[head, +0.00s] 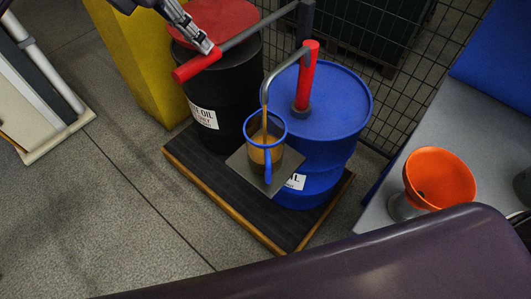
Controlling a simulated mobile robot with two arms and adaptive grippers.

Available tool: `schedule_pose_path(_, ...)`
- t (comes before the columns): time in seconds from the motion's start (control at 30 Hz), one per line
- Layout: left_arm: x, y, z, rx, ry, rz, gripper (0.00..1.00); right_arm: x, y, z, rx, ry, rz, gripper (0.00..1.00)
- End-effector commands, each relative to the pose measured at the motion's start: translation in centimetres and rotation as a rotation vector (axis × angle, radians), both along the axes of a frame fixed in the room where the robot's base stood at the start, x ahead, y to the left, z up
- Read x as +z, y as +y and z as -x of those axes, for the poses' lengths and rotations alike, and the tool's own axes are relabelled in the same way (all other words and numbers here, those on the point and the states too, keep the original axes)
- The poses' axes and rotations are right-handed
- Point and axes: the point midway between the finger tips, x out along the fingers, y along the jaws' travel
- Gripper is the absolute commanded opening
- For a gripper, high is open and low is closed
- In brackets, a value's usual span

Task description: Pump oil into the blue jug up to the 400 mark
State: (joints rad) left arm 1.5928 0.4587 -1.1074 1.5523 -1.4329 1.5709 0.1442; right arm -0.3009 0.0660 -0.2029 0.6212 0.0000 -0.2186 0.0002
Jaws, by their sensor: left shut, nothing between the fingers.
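The blue jug (267,178) is see-through with a blue rim and handle, and stands upright on a grey plate (242,165). Brown oil shows inside it, and a stream runs into it from the curved spout (279,68). Its marks are too small to read. The red pump (306,80) rises from the blue drum (340,110). The pump lever (255,32) reaches left and ends in a red grip (190,70). My left gripper (208,47) is shut and empty, right at the red grip; I cannot tell whether it touches. My right gripper is not in view.
A black oil drum (215,130) with a red lid stands left of the blue drum, on a dark wood-edged platform (200,165). A yellow cabinet (135,60) and a wire fence (400,70) stand behind. An orange funnel (440,175) sits on a grey table at right.

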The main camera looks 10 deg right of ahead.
Motion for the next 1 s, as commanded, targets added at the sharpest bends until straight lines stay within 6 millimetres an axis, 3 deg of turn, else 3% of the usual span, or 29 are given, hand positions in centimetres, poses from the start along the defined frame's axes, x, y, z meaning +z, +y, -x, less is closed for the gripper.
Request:
schedule_pose_path(0.1, -0.9, 0.0, 0.0, 0.000, 0.001, -0.001, 0.00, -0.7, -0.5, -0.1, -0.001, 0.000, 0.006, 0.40)
schedule_pose_path(0.27, 0.2, 0.0, 0.0, 0.000, 0.000, 0.000, 0.00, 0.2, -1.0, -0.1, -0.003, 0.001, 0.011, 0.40)
schedule_pose_path(0.7, 9.8, 0.0, 0.0, 0.000, 0.000, -0.001, 0.00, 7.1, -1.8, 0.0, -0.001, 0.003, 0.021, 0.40)
schedule_pose_path(1.0, 9.7, 0.0, 0.0, 0.000, 0.001, -0.001, 0.00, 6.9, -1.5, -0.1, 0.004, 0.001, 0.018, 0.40)
